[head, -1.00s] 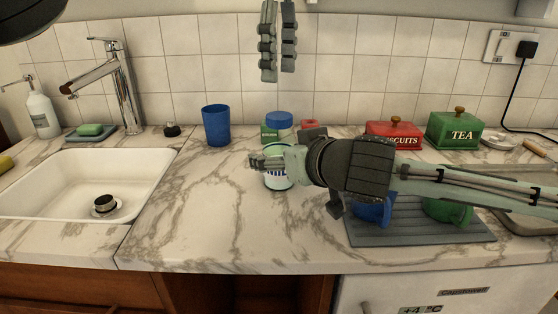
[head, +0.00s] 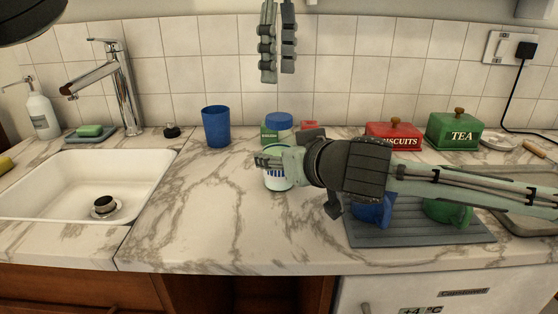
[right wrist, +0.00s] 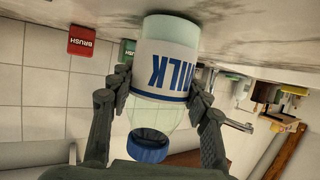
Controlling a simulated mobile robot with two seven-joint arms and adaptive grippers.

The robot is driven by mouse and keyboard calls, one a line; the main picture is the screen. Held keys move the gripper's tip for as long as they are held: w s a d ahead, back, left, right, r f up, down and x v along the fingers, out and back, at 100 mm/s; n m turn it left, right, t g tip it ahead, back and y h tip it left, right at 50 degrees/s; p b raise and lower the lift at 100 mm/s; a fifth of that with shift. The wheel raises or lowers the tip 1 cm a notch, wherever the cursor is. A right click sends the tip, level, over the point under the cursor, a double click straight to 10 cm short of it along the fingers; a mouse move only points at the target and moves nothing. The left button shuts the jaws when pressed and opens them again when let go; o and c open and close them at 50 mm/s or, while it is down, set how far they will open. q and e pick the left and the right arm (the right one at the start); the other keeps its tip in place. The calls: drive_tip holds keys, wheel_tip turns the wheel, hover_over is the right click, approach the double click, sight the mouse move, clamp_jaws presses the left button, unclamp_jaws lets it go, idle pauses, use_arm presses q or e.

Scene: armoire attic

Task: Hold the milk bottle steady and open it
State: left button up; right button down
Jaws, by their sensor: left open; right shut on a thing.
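The milk bottle (head: 277,181) stands upright on the marble counter, with a blue cap (head: 278,119) on top. In the right wrist view the milk bottle (right wrist: 166,66) appears upside down, its blue cap (right wrist: 149,147) at the bottom and fitted on the neck. My right gripper (head: 268,161) is shut on the bottle's body, below the cap. The wrist view shows its fingers (right wrist: 161,92) on both sides. They hide part of the label in the head view. My left gripper (head: 278,75) hangs open and empty above the cap, fingers pointing down.
Behind the bottle are a green container (head: 269,133) and a red one (head: 312,126), partly hidden. A blue cup (head: 216,126) stands left of it. A grey mat (head: 420,233) with mugs lies right, under my right arm. The front counter is clear left of the mat.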

sight(279, 116)
use_arm(q)
drive_tip(key=m, duration=0.4)
drive_tip(key=shift+m, duration=0.3)
drive_tip(key=m, duration=1.3)
drive_tip(key=shift+f+m, duration=0.3)
drive_tip(key=shift+f, duration=3.7)
